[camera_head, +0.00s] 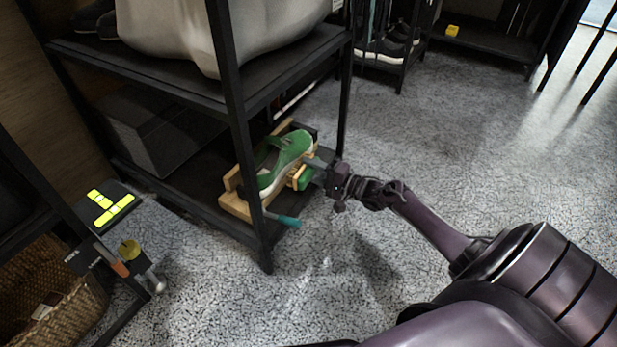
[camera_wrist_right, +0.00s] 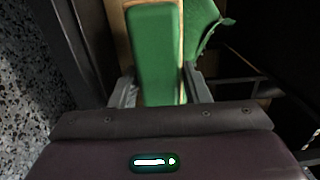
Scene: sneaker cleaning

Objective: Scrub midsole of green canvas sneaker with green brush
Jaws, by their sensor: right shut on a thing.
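The green canvas sneaker (camera_head: 287,152) with a white midsole sits on a wooden stand (camera_head: 236,205) on the lower shelf of the black rack. My right gripper (camera_head: 318,170) reaches in from the right and is shut on the green brush (camera_head: 304,179), beside the sneaker's right side. In the right wrist view, the brush's green back (camera_wrist_right: 155,50) lies between the two fingers, with a strip of pale wood along its edge. Green material, probably the sneaker (camera_wrist_right: 200,18), shows behind it. Whether the bristles touch the midsole is hidden. My left gripper is not in view.
The rack's black front post (camera_head: 243,150) stands close to the sneaker's left. A teal-handled tool (camera_head: 284,220) lies at the shelf's front edge. A wicker basket (camera_head: 60,310) stands at lower left. The speckled floor (camera_head: 450,130) to the right is open.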

